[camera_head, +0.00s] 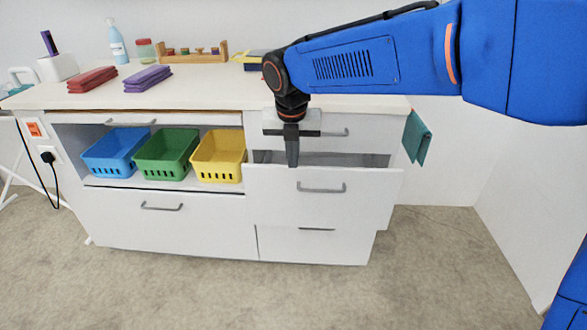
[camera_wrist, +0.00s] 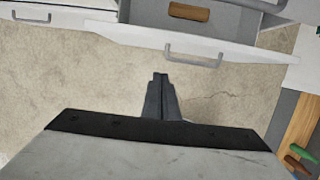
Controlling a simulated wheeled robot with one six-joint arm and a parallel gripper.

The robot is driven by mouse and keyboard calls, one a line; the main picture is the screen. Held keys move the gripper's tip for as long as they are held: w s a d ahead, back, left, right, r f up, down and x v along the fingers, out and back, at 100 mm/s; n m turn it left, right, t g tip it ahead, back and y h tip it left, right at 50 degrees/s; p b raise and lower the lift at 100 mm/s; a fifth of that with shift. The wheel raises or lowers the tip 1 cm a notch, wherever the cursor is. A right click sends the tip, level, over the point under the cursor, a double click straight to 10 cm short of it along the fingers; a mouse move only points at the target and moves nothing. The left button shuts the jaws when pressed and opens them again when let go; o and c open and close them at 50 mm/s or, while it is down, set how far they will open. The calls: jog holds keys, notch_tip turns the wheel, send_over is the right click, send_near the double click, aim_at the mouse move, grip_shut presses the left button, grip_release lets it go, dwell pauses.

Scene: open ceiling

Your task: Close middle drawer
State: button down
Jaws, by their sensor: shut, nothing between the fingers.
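The white middle drawer (camera_head: 285,205) in the right column of the cabinet is pulled out. It has a grey bar handle (camera_head: 321,188), also seen in the wrist view (camera_wrist: 195,56). A brown item (camera_wrist: 188,12) shows beyond the drawer front in the wrist view. My gripper (camera_head: 292,163) points down, its tips overlapping the drawer's front top edge in the head view. In the wrist view my gripper (camera_wrist: 160,76) is shut and empty, just below and left of the handle, with floor behind it. I cannot tell whether it touches the drawer.
The top drawer (camera_head: 370,130) and bottom drawer (camera_head: 345,248) sit above and below. Blue (camera_head: 112,155), green (camera_head: 162,157) and yellow (camera_head: 217,158) baskets stand on the left shelf. A teal cloth (camera_head: 417,138) hangs at the right corner. Floor in front is clear.

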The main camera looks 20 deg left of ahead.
jog(key=r, duration=0.1)
jog(key=m+t+y, duration=0.2)
jog(key=m+y, duration=0.3)
jog(key=m, duration=1.4)
send_near(321, 190)
jog(key=w+a+f, duration=0.1)
jog(key=w+a, duration=0.1)
jog(key=w+a+f, duration=0.2)
jog(key=shift+a+f, duration=0.1)
jog(key=shift+a, duration=0.15)
jog(key=shift+w+a, duration=0.15)
jog(key=shift+w, duration=0.3)
